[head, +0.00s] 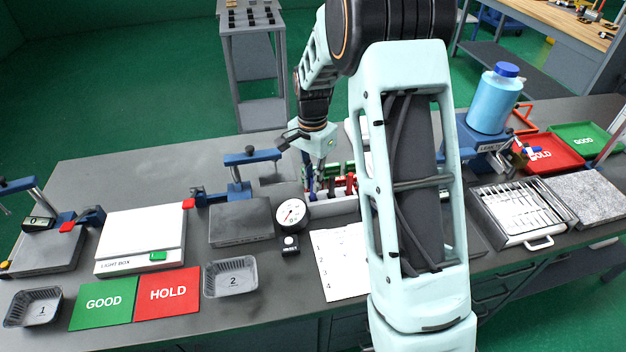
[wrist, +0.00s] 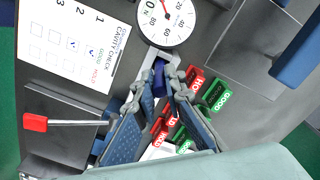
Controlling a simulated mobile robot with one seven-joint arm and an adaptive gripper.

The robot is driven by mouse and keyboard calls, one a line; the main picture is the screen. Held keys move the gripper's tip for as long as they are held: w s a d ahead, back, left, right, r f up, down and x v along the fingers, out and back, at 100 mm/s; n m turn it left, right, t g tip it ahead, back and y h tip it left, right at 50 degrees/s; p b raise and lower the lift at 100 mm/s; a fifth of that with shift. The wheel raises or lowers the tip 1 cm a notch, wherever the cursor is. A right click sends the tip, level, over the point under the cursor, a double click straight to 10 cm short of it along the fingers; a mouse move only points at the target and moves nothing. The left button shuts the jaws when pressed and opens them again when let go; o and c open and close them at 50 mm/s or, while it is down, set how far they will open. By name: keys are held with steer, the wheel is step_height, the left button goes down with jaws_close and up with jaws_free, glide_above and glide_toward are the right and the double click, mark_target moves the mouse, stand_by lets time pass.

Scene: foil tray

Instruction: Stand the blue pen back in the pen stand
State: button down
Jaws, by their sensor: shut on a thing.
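My gripper (head: 318,165) points down over the middle of the bench, at the left end of a pale rack (head: 334,208). In the wrist view my gripper (wrist: 166,66) is shut, with a dark blue piece (wrist: 159,82) between its fingers. It looks like the blue pen, but the fingers hide most of it. Its tilt and whether its lower end touches anything cannot be told. The pale rack holds red and green marked blocks, which also show beside the fingers in the wrist view. I cannot make out a separate pen stand; my arm covers part of this area.
A round dial gauge (head: 291,213) stands just left of the rack. A cavity check sheet (head: 338,262) lies in front. A light box (head: 141,240), a HOLD card (head: 168,293) and a black tray (head: 231,277) are to the left. A tool case (head: 522,211) is to the right.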

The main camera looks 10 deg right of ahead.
steer(key=shift+f+b, duration=0.35)
steer(key=shift+f, duration=0.15)
steer(key=c, duration=1.9)
jaws_free()
steer(key=shift+r, duration=0.15)
steer(key=shift+r+p, duration=2)
steer(key=shift+r, duration=0.95)
steer(key=shift+f, duration=0.1)
